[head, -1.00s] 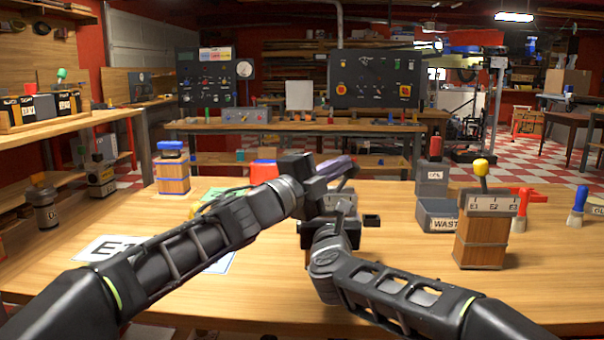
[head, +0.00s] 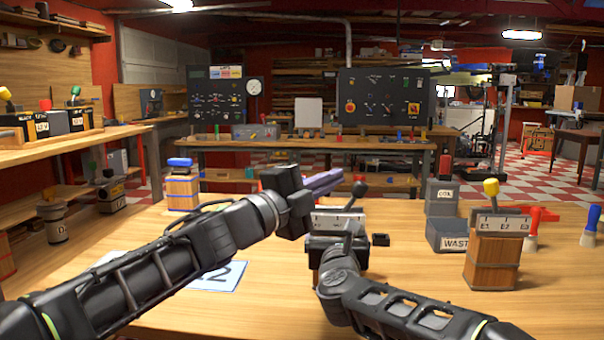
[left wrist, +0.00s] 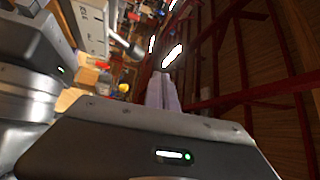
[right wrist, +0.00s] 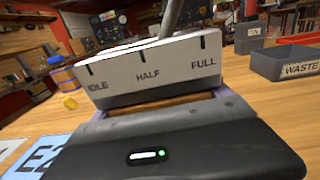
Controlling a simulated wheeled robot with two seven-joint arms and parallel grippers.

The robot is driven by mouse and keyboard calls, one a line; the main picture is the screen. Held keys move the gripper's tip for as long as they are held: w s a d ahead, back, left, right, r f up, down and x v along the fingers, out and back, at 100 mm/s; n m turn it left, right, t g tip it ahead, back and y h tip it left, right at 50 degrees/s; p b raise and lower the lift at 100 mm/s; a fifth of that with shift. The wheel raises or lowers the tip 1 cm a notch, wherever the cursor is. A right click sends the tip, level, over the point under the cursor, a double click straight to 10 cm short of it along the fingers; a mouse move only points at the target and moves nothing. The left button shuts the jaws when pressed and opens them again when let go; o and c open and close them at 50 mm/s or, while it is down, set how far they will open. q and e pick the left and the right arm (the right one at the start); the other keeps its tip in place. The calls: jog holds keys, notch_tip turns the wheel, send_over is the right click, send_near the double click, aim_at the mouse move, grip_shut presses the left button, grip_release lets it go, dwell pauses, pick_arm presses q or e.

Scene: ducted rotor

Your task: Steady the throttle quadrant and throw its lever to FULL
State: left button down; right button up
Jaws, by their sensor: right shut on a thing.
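The throttle quadrant (head: 338,220) stands on the bench with a white scale plate. In the right wrist view the plate (right wrist: 155,68) reads IDLE, HALF, FULL. Its lever (head: 350,215) has a dark knob and leans slightly right in the head view; in the right wrist view the lever (right wrist: 171,18) rises above the plate between HALF and FULL, its knob out of frame. My right gripper (right wrist: 155,108) is shut on the quadrant's body below the plate. My left gripper (head: 323,183) has its purple fingers together, empty, left of the knob; its fingers (left wrist: 162,90) point past the knob (left wrist: 136,50), apart from it.
A wooden box with a yellow-knobbed lever (head: 492,250) stands to the right. Behind it are a WASTE bin (head: 447,235) and a grey bin (head: 441,198). A blue-topped wooden container (head: 181,190) stands back left. A printed sheet (head: 220,277) lies under my left arm.

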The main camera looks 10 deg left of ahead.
pick_arm(q)
jog(key=s+a+r, duration=0.2)
jog(key=s+a, duration=0.2)
jog(key=s, duration=0.1)
jog(key=shift+s+a+r, duration=0.25)
jog(key=shift+s+r, duration=0.05)
jog(key=shift+s, duration=0.05)
pick_arm(e)
jog(key=shift+d, duration=0.1)
jog(key=o, duration=1.6)
jog(key=shift+o, duration=0.2)
jog(key=s, duration=1.2)
jog(key=shift+d, duration=0.3)
